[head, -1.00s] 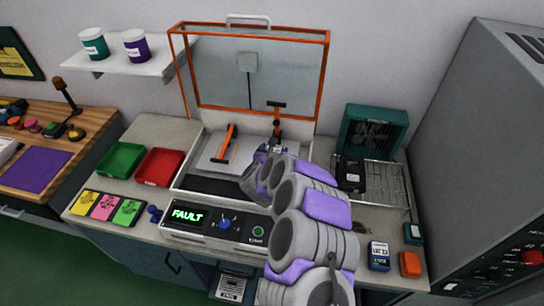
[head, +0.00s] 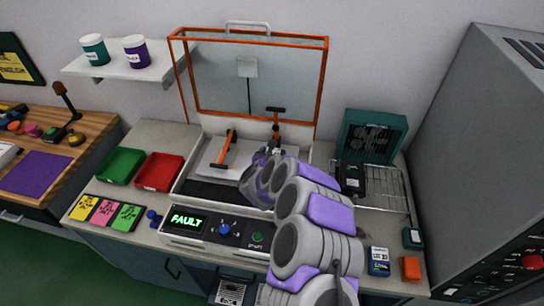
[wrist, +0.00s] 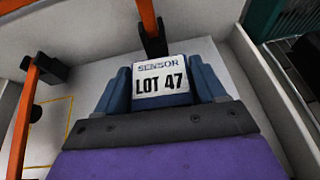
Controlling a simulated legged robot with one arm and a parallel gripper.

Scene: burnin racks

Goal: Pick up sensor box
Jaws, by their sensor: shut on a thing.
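The sensor box (wrist: 161,84) fills the gap between the two blue fingers of my gripper (wrist: 162,88) in the wrist view. Its white label reads "SENSOR LOT 47". My gripper is shut on it. In the head view my gripper (head: 272,153) is over the open test chamber with the raised orange-framed lid (head: 322,85). My arm hides most of the box there. I cannot tell whether the box touches the chamber floor.
An orange-handled clamp (head: 224,150) stands left of my gripper and another (head: 275,115) just behind it. The front panel reads "FAULT" (head: 187,221). Green (head: 121,165) and red (head: 159,171) trays lie left. A wire rack (head: 395,185) and teal fan unit (head: 372,133) stand right.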

